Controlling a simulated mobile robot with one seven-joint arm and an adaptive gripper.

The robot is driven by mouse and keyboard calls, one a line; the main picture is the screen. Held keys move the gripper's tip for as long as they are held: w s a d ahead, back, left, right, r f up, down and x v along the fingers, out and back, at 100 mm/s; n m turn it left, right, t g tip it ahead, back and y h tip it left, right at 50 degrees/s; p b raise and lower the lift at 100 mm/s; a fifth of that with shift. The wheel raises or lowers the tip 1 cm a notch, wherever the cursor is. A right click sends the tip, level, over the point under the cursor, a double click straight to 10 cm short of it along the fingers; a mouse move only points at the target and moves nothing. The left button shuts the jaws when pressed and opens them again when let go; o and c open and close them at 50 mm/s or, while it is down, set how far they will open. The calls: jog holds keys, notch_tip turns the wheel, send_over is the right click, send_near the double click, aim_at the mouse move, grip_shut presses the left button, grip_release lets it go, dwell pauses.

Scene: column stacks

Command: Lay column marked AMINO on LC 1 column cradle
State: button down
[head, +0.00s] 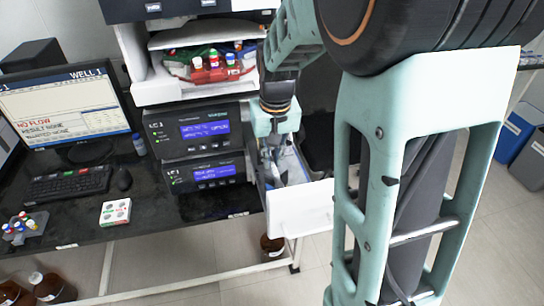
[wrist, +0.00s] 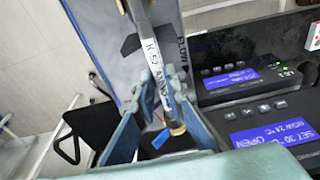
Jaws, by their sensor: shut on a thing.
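My gripper (head: 271,160) is shut on a slim metal column (wrist: 156,66) with a white label that reads K-52 AMINO. In the wrist view, my gripper (wrist: 156,92) has its blue-grey fingers on either side of the column, which runs from the top edge down to a brass-coloured end. In the head view my gripper is over an opened compartment at the right of the LC 1 stack, with a white front panel (head: 302,208). A grey panel marked FLOW (wrist: 188,62) lies behind the column. I cannot make out the cradle itself; my gripper covers much of the compartment.
Two LC 1 units, upper (head: 203,129) and lower (head: 206,173), stand left of my gripper. A lit display (wrist: 270,133) reads SET 30 °C, OPEN. A shelf tray (head: 209,68) with coloured-cap bottles is above. A monitor (head: 68,105) and keyboard (head: 68,184) are at left.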

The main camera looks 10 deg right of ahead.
jog(key=shift+f, duration=0.25)
jog(key=c, duration=1.9)
grip_release()
